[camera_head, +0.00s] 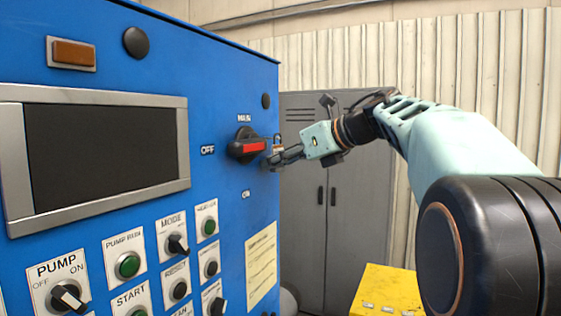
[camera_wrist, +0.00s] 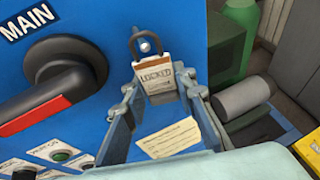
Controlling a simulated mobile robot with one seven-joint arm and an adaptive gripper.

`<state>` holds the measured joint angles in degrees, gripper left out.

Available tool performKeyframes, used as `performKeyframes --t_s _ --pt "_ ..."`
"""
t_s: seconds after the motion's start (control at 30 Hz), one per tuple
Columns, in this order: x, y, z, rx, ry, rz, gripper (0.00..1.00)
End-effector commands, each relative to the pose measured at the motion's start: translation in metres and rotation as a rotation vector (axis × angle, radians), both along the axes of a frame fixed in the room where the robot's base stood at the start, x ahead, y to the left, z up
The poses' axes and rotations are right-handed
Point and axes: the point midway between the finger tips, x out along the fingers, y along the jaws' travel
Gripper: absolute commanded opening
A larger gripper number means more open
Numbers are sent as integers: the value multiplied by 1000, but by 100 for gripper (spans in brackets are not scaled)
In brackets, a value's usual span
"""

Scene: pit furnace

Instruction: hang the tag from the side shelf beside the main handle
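The tag (camera_wrist: 157,77), a small white and brown padlock-shaped piece marked LOCKED, has a dark shackle loop at its top. In the wrist view a round metal peg (camera_wrist: 146,47) on the blue panel shows inside the loop; whether the loop bears on it I cannot tell. My gripper (camera_wrist: 157,82) has a finger at each side edge of the tag and looks shut on it. In the head view my gripper (camera_head: 274,157) is at the panel's right edge, right of the main handle (camera_head: 247,146), a black rotary knob with a red bar. The side shelf is not identifiable.
The blue panel (camera_head: 225,75) carries a screen (camera_head: 105,150) and several knobs and buttons below. A grey cabinet (camera_head: 305,200) stands behind. A yellow box (camera_head: 385,292) is low at right. A paper notice (camera_head: 262,265) is below my gripper.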

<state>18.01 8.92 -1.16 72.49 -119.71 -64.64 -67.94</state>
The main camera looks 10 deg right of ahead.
Motion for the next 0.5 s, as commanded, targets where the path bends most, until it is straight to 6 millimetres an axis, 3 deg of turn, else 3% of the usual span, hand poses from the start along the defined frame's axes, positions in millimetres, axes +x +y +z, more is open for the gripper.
performKeyframes --t_s 0.17,0.5 --pt "1 7 -2 4 3 12 45" --pt "0 3 -1 2 1 6 45"
